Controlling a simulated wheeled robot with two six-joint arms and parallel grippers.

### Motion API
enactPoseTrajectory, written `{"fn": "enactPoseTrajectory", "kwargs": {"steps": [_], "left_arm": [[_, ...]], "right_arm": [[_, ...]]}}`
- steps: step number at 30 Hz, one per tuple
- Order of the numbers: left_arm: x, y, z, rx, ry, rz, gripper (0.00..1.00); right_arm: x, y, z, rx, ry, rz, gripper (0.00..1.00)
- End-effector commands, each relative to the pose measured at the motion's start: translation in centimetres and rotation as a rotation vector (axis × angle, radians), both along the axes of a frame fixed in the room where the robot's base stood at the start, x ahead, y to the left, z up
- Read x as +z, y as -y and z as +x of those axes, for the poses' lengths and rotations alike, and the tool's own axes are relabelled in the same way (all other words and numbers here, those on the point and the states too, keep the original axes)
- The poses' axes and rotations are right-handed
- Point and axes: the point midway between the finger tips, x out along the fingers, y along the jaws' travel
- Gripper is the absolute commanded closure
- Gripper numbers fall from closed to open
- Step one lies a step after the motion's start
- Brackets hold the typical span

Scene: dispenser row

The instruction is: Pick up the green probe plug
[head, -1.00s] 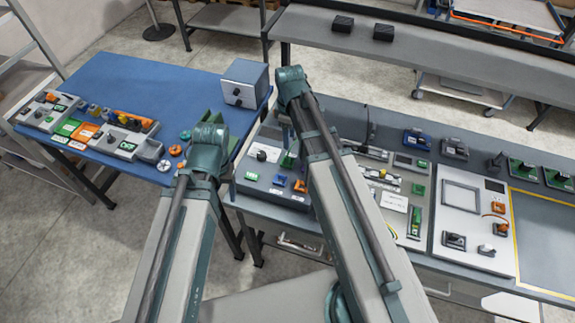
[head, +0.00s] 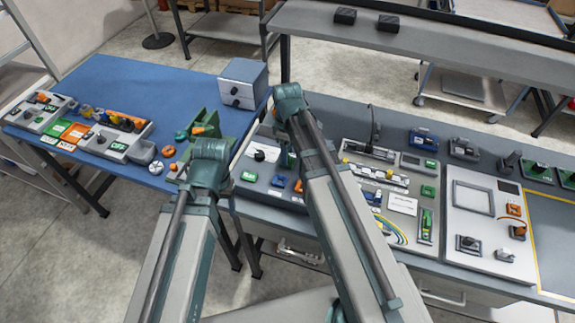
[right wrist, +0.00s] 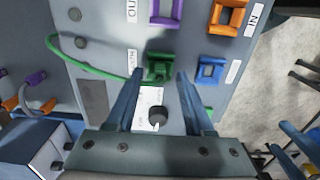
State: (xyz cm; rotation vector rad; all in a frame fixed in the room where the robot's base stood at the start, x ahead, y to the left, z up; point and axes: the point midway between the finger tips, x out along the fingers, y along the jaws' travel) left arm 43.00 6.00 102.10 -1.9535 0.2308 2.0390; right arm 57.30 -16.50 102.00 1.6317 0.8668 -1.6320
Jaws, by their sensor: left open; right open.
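The green probe plug (right wrist: 159,67) sits on a grey panel (right wrist: 105,62) in the right wrist view, and a green cable curves away from it to the left. My right gripper (right wrist: 156,82) is open, its two fingers spread to either side of the plug's near side. I see no contact between the fingers and the plug. In the head view my right arm hides most of this spot. My left gripper is hidden behind my left arm in the head view.
A blue socket (right wrist: 210,69), an orange socket (right wrist: 227,17) and a purple socket (right wrist: 168,12) surround the plug. A black knob (right wrist: 157,116) stands between the fingers. A blue table (head: 130,75) and a grey cabinet (head: 243,84) lie to the left in the head view.

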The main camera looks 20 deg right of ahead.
Motion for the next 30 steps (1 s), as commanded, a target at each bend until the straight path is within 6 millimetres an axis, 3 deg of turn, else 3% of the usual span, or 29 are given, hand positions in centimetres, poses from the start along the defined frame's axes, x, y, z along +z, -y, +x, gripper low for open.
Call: {"fn": "enactPoseTrajectory", "kwargs": {"steps": [1, 9, 18, 30], "left_arm": [[-0.74, 0.0, 0.0, 0.0, 0.0, 0.0, 0.34], [-0.56, 0.01, -0.01, 0.001, 0.0, 0.0, 0.34], [-0.56, 0.01, -0.01, 0.001, 0.0, 0.0, 0.34], [-0.57, -0.01, 0.0, 0.001, 0.0, 0.0, 0.34]], "right_arm": [[-0.75, 0.02, 0.01, 0.0, 0.0, 0.0, 0.47], [-0.57, 0.03, 0.01, 0.0, 0.0, 0.0, 0.49], [-0.57, 0.04, 0.01, 0.0, 0.0, 0.0, 1.0], [-0.57, 0.03, 0.01, 0.0, 0.0, 0.0, 1.0]]}}
